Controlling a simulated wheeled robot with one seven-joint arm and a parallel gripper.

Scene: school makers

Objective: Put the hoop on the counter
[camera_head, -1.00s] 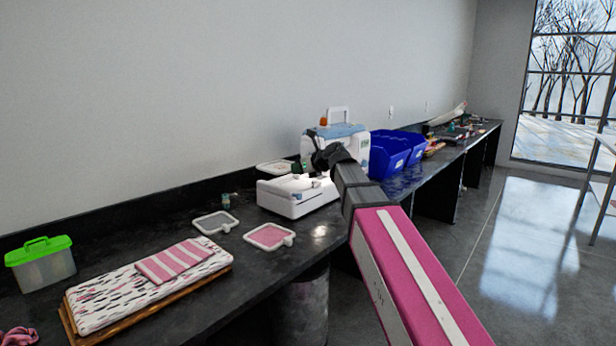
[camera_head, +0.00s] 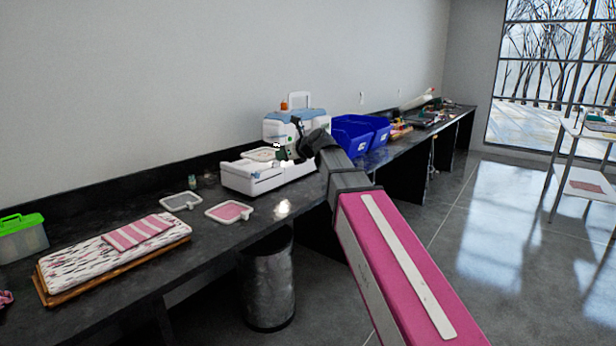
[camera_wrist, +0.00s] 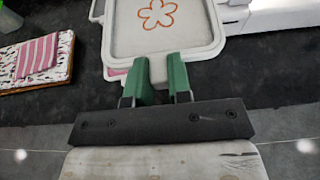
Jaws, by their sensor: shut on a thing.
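My gripper (camera_wrist: 158,78) has green fingers shut on the handle of a hoop (camera_wrist: 158,26) in the wrist view. The hoop has a pale rim and white cloth with an orange flower outline. In the head view the hoop (camera_head: 261,154) shows small and flat beside my gripper (camera_head: 283,160), in front of the sewing machine. The dark counter (camera_head: 192,252) runs along the wall; it also lies below the hoop in the wrist view (camera_wrist: 230,75). The hoop appears above the counter; the exact gap cannot be told.
A grey hoop (camera_head: 181,201) and a pink hoop (camera_head: 230,212) lie on the counter. The sewing machine (camera_head: 265,178), blue bins (camera_head: 352,137), a patterned pad (camera_head: 95,252) and a green-lidded box (camera_head: 22,240) stand there too. A dark bin (camera_head: 268,285) stands beneath. Some counter between pad and hoops is bare.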

